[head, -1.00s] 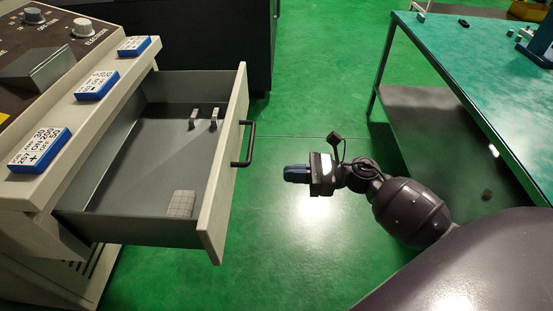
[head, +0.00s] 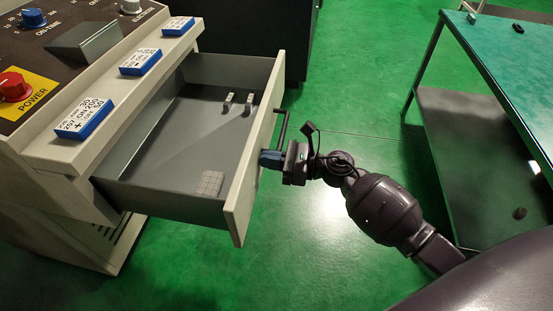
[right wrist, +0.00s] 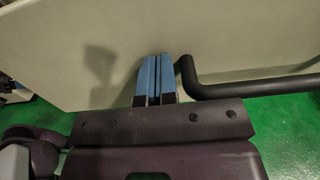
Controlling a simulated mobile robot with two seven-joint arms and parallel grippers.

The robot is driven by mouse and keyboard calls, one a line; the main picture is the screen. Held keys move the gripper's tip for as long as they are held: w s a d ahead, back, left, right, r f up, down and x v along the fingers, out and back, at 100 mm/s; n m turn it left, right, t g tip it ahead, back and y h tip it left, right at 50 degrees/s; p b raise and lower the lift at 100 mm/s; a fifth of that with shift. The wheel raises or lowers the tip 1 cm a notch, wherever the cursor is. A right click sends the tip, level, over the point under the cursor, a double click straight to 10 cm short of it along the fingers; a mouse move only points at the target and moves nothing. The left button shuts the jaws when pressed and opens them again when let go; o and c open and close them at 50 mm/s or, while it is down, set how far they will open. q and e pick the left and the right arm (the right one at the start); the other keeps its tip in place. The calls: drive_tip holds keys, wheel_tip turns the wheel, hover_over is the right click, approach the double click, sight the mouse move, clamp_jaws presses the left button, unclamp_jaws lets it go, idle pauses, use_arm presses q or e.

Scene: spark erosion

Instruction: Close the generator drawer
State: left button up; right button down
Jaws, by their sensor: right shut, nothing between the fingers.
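The generator drawer (head: 262,150) is pulled out of the beige generator cabinet (head: 60,140). Its front panel also fills the upper part of the right wrist view (right wrist: 240,45). A dark bar handle (head: 284,122) is on the panel and shows at the right in the right wrist view (right wrist: 250,88). My right gripper (head: 267,159) is shut and empty, its blue fingertips (right wrist: 156,72) at the front panel just beside the handle's end. I cannot tell whether the tips touch the panel. My left gripper is not in view.
Inside the drawer lie a gridded grey block (head: 210,183) and two small pale pieces (head: 238,102). Blue-edged labelled blocks (head: 84,119) sit on the cabinet ledge. A teal-topped table (head: 510,60) stands at the right. Green floor (head: 370,70) lies open between.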

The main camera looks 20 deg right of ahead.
idle(0.3)
drive_tip(key=b+x, duration=0.4)
drive_tip(key=x, duration=2.4)
drive_tip(key=shift+w+a+f, duration=0.15)
drive_tip(key=shift+w+a, duration=0.25)
drive_tip(key=shift+a, duration=0.1)
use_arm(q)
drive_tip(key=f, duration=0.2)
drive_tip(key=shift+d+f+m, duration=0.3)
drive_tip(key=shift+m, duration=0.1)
use_arm(e)
drive_tip(key=shift+r, duration=0.2)
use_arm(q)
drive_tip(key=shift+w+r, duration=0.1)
use_arm(e)
drive_tip(key=shift+w+r, duration=0.1)
drive_tip(key=shift+r, duration=0.1)
